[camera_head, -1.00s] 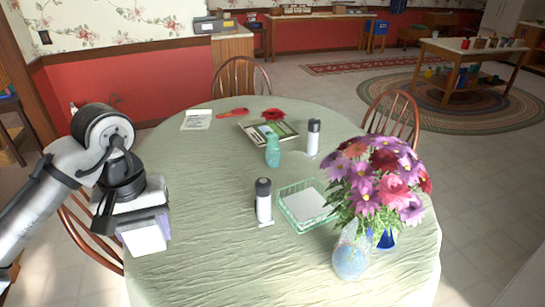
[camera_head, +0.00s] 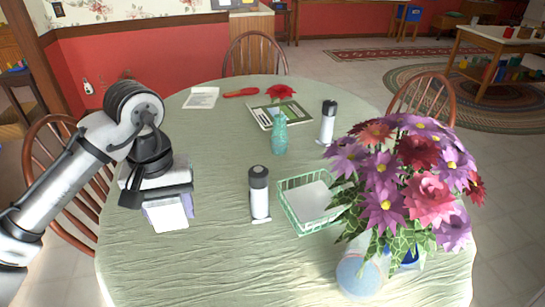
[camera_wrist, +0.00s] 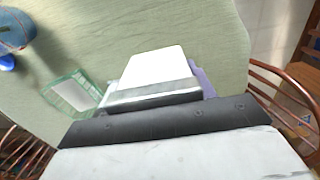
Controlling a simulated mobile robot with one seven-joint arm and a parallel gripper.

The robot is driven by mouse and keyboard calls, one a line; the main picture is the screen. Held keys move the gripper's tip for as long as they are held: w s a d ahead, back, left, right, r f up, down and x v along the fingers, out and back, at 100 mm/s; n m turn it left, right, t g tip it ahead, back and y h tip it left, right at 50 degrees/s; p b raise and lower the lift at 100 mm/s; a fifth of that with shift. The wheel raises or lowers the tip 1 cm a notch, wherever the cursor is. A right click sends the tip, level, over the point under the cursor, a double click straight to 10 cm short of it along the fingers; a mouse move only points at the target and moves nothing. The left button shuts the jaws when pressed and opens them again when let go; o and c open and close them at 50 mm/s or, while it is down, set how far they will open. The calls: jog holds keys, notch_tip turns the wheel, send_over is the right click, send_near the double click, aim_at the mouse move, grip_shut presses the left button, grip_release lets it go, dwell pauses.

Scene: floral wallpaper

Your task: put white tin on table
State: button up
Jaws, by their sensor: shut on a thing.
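My gripper (camera_head: 158,192) is shut on a white, box-like thing (camera_head: 167,214), which looks like the white tin. A purple part shows along its right side. The held tin is over the left part of the round table (camera_head: 215,265), which has a pale green cloth. In the wrist view, the white tin (camera_wrist: 157,66) sticks out beyond my gripper (camera_wrist: 152,95), with the table (camera_wrist: 120,30) beneath it. I cannot tell whether the tin touches the cloth. Its near end is hidden by my gripper.
A green basket (camera_head: 286,204), a white bottle with a dark top (camera_head: 259,193), a similar bottle (camera_head: 328,122) and a teal bottle (camera_head: 279,135) stand on the table. A large flower bunch (camera_head: 415,180) fills the right side. Chairs (camera_head: 255,55) surround the table. The front left cloth is clear.

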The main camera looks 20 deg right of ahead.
aim_at(195, 273)
jog(key=shift+d+f, duration=0.15)
jog(key=shift+f, duration=0.15)
notch_tip(195, 273, down, 20)
jog(key=shift+r+b, duration=0.1)
jog(key=shift+b, duration=0.2)
jog(key=shift+f, duration=0.25)
jog(key=o, duration=1.1)
jog(key=shift+r, duration=0.1)
notch_tip(195, 273, up, 12)
jog(key=shift+r, duration=0.1)
